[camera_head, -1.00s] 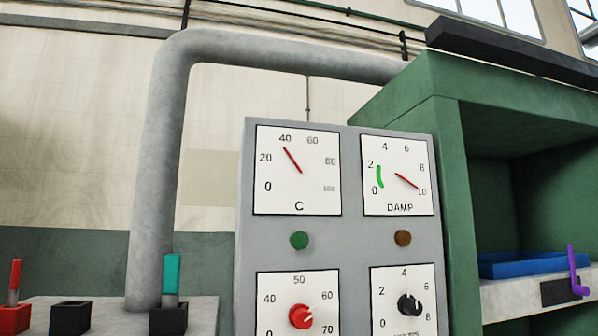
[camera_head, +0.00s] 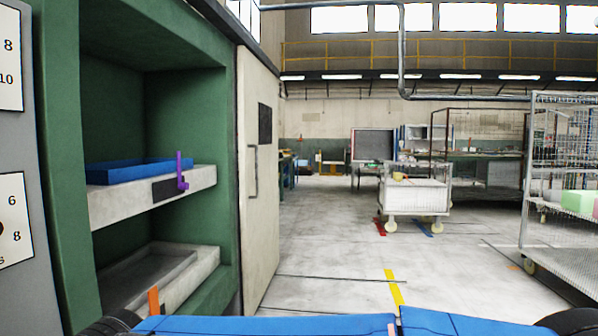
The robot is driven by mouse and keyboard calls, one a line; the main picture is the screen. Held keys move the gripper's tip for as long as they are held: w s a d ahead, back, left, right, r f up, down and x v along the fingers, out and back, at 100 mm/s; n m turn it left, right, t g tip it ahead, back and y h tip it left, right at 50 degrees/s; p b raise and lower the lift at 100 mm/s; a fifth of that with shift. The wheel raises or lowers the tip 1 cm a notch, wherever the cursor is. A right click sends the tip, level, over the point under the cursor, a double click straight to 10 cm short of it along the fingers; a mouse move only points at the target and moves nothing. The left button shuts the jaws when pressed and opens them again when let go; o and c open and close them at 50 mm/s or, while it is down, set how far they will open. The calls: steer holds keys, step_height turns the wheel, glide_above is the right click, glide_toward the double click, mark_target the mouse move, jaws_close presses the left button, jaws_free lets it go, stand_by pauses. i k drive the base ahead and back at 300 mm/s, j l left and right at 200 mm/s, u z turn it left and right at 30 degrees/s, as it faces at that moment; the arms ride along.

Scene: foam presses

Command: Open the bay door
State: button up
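A pale door panel (camera_head: 262,190) stands upright at the right edge of the green cabinet (camera_head: 60,130). It has a vertical bar handle (camera_head: 253,172) and a dark square plate (camera_head: 265,124). I cannot tell whether this panel is shut over another bay or moved aside from the open one. The cabinet's left bay is open at the front, with an upper shelf (camera_head: 105,208) and a lower shelf (camera_head: 195,285). My gripper is not in view.
A blue tray (camera_head: 125,172) lies on the upper shelf beside a purple lever (camera_head: 181,172). An orange lever (camera_head: 154,300) is below. The floor (camera_head: 330,250) right of the door is clear. A white cart (camera_head: 416,195) and a wire rack (camera_head: 560,180) stand further right.

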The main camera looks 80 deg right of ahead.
mark_target(257, 87)
steer(key=z, duration=2.15)
steer(key=i+l+u, duration=0.15)
steer(key=i+l, duration=0.3)
steer(key=i, duration=0.15)
steer(key=i+l+u, duration=0.2)
steer(key=i+l, duration=0.3)
steer(key=i, duration=0.1)
